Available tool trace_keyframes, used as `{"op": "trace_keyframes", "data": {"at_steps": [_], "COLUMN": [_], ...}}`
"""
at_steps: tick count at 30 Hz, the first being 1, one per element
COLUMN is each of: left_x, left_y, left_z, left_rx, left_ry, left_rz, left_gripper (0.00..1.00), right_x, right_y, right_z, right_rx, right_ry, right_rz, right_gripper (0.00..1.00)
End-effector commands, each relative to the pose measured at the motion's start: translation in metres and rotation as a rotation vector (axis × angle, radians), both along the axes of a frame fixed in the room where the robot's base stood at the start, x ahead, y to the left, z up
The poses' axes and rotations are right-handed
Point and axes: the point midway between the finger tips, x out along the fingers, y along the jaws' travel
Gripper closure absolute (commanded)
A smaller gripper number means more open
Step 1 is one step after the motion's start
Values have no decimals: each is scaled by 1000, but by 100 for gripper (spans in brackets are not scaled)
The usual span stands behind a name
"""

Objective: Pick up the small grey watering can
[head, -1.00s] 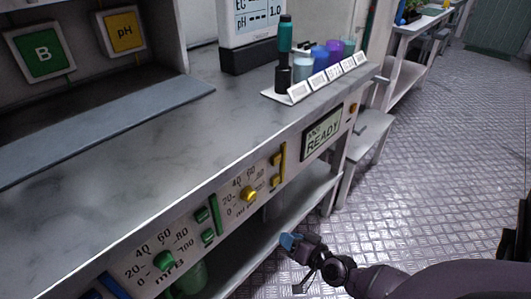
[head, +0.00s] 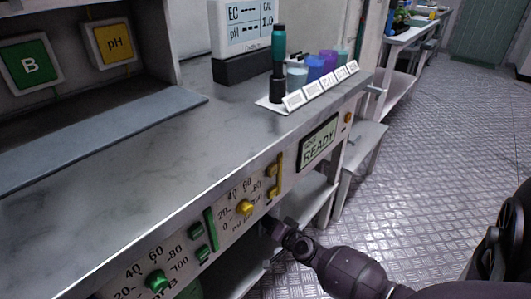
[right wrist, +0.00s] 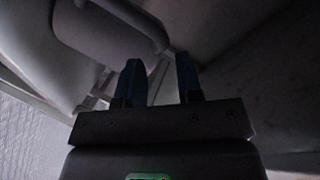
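In the dim right wrist view, a rounded grey body with a curved bar-like handle, which looks like the small grey watering can (right wrist: 92,38), lies just past the fingertips at the upper left. My right gripper (right wrist: 158,80) has its two blue fingers apart, with nothing clearly between them. The handle's lower end comes near the fingertips; I cannot tell whether they touch. In the head view my right gripper (head: 274,238) reaches in under the bench front, and its fingertips are hidden. The can does not show in the head view. My left gripper is not in view.
The bench (head: 110,170) with its dial panel overhangs a lower shelf (head: 240,268). On top are an EC/pH meter (head: 240,30) and a row of cups with labels (head: 320,80). The metal floor (head: 420,150) to the right is clear.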

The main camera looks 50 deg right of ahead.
Motion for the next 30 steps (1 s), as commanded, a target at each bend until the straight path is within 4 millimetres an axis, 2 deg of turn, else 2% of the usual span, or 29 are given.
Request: {"op": "trace_keyframes", "data": {"at_steps": [4, 9, 18, 20, 25, 30], "left_x": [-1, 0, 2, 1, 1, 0], "left_y": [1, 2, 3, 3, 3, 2], "left_z": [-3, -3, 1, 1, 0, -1], "left_rx": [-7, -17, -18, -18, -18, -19], "left_ry": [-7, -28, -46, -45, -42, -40], "left_rz": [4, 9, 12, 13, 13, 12], "left_gripper": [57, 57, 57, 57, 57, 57], "right_x": [20, 35, 41, 41, 41, 41], "right_y": [-5, -7, -8, -8, -8, -8], "right_z": [-4, -10, -7, -7, -7, -7], "right_rx": [0, 0, 0, 0, 0, -1], "right_ry": [2, 4, 0, 0, 0, 0], "right_rz": [0, 0, 0, 0, 0, 0], "right_gripper": [67, 67, 67, 73, 99, 100]}}
